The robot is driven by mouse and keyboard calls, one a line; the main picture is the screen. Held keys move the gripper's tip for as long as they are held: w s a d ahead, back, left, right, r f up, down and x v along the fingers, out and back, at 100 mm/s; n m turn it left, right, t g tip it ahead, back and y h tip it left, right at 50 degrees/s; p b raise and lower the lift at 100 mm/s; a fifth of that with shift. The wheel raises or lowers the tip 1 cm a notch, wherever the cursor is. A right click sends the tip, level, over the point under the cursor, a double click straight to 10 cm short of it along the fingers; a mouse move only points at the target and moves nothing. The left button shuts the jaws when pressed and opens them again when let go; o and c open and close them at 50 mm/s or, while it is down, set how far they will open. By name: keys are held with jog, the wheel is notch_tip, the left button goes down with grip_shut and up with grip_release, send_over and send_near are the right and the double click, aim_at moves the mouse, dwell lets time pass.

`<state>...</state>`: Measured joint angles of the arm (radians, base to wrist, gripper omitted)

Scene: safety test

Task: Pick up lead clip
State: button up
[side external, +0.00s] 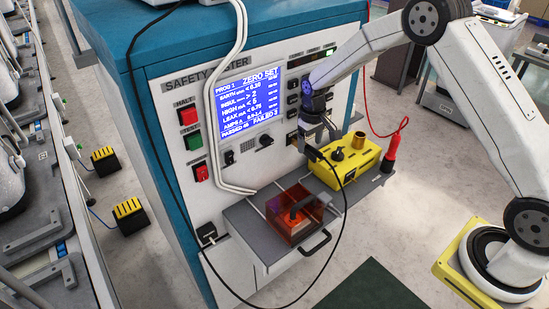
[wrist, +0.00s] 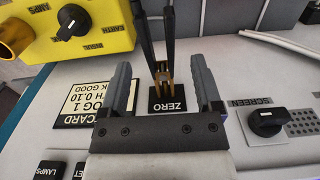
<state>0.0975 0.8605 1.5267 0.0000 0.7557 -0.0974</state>
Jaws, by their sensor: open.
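The lead clip (wrist: 165,72) has black handles or leads and brass-coloured jaws. In the wrist view it stands at the black ZERO label (wrist: 168,98) on the tester's front panel. My gripper (wrist: 162,65) is open, with one finger on each side of the clip and a visible gap to both. In the side view my gripper (side external: 318,133) is close to the panel, below and right of the screen. There the clip is hard to tell apart from my dark fingers. A black lead (side external: 343,215) loops down from that spot to a socket at the lower left.
A yellow box (side external: 345,172) with a knob and brass post sits on the shelf (side external: 240,225) just right of my gripper. An orange transparent box (side external: 293,213) stands in front. A red probe (side external: 392,150) on a coiled red lead is at the right. A SCREEN knob (wrist: 268,121) protrudes nearby.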

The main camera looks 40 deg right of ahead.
jog(key=shift+f, duration=0.95)
grip_shut()
